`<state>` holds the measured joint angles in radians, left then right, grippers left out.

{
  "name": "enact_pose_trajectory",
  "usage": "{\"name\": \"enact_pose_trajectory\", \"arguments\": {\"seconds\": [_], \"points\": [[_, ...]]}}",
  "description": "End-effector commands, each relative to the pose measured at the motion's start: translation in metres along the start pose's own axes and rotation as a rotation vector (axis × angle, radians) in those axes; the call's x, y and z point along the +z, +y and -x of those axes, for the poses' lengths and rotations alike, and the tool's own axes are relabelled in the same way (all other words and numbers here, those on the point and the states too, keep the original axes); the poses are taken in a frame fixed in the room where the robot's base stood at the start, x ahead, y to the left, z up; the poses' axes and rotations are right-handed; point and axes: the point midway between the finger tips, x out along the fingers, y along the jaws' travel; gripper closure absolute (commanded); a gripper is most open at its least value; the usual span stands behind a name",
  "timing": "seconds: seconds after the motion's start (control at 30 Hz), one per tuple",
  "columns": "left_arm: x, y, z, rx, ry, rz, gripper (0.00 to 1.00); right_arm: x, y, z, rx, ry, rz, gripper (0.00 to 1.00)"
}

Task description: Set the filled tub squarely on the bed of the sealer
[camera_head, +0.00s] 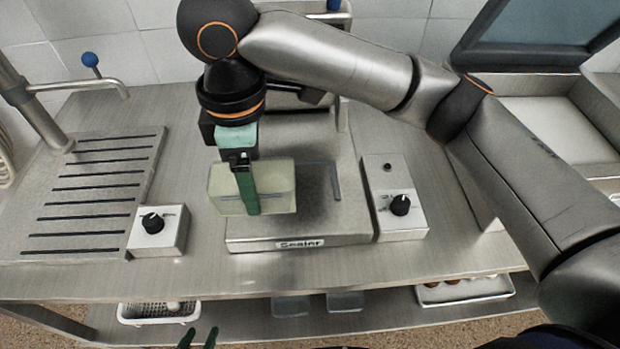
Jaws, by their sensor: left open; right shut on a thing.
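A pale, translucent rectangular tub (277,187) is held by my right gripper (247,208), whose green finger runs down its near side. The far finger is hidden. The contents cannot be made out clearly. The tub overlaps the left part of the sealer (300,243) in the picture, its left end reaching past the sealer's left edge. Whether it is above or touching the bed (318,205) cannot be told. The right part of the bed is bare. My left gripper (198,338) shows only its green fingertips, apart and empty, at the bottom edge, well below the tub.
A small box with a black knob (157,232) stands left of the sealer, and another knob box (402,213) stands right. A slotted drain board (95,195) is at left. The lower shelf holds a white basket (158,313) and a tray (465,291). The counter's front strip is clear.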

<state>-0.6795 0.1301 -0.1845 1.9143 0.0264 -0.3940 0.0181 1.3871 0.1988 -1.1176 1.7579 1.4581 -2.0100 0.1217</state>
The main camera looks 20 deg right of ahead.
Motion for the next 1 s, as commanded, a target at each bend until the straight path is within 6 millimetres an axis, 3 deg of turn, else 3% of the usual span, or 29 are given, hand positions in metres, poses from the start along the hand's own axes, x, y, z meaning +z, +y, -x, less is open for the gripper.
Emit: {"name": "enact_pose_trajectory", "arguments": {"seconds": [0.17, 0.47, 0.6, 1.0], "points": [[0.001, 0.0, -0.001, 0.0, 0.0, 0.0, 0.5, 0.009, 0.019, -0.01, -0.002, 0.0, -0.007, 0.96], [0.001, 0.0, 0.0, -0.001, -0.001, 0.0, 0.5, 0.04, 0.083, -0.039, 0.0, -0.002, -0.008, 0.96], [0.0, -0.001, 0.0, -0.001, 0.0, 0.0, 0.5, 0.049, 0.101, -0.067, -0.001, -0.002, -0.005, 0.96], [-0.001, 0.0, 0.001, -0.001, 0.0, 0.0, 0.5, 0.061, 0.127, -0.104, -0.001, -0.002, -0.001, 0.96]]}}
